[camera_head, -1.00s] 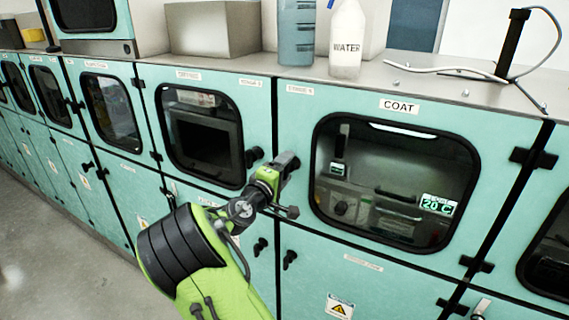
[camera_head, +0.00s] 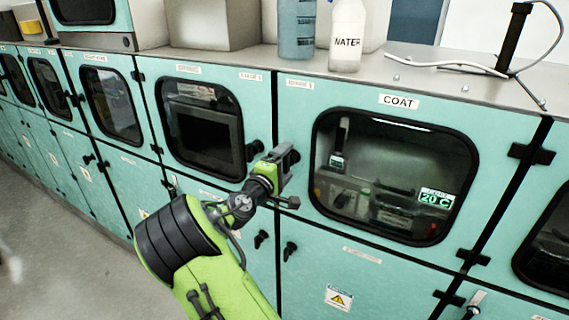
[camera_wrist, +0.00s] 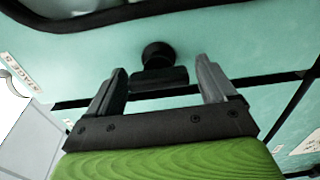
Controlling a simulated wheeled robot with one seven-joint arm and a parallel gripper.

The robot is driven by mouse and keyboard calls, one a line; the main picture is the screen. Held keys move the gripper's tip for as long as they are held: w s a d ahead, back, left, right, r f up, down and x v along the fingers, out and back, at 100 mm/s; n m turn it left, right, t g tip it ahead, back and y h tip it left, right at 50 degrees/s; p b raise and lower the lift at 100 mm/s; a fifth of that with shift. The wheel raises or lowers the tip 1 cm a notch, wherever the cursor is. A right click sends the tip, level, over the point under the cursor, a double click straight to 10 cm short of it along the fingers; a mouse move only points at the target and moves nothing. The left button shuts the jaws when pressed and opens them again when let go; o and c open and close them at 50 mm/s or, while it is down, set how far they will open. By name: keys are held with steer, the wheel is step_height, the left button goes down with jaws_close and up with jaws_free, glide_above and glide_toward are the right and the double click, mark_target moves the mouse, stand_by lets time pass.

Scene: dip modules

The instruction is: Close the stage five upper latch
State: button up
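The stage five upper door is the teal door marked COAT (camera_head: 398,102), with a dark window; it looks flush with its neighbours. My gripper (camera_head: 284,160) is at its left edge in the head view and hides the latch there. In the wrist view the stage five upper latch (camera_wrist: 160,79), a black round knob with a short bar, shows between the two fingertips of my gripper (camera_wrist: 163,82). The fingers are apart, one on each side of the bar, with visible gaps. The bar lies roughly along the dark door seam. A STAGE 5 label (camera_wrist: 20,70) is at left.
The neighbouring door's latch (camera_head: 255,149) is just left of my gripper. Two lower latches, one (camera_head: 262,239) left of the seam and one (camera_head: 290,251) right of it, sit below. A water bottle (camera_head: 347,42) stands on the counter above. The floor at left is clear.

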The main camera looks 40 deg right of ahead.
steer(key=b+v, duration=0.2)
steer(key=v, duration=1.3)
steer(key=shift+a+b, duration=0.35)
steer(key=s+f+m+g+y, duration=0.2)
steer(key=s+f+m+y, duration=0.3)
steer(key=s+f+y, duration=0.4)
steer(key=s+a+r+t+y, duration=0.1)
steer(key=s+a+r+y, duration=0.2)
steer(key=s+a+y, duration=0.5)
steer(key=s+a+b, duration=0.1)
steer(key=s+a, duration=0.3)
steer(key=a, duration=0.3)
steer(key=shift+s+a+r+n, duration=0.2)
steer(key=shift+s+a+n, duration=0.15)
steer(key=shift+a+n, duration=0.05)
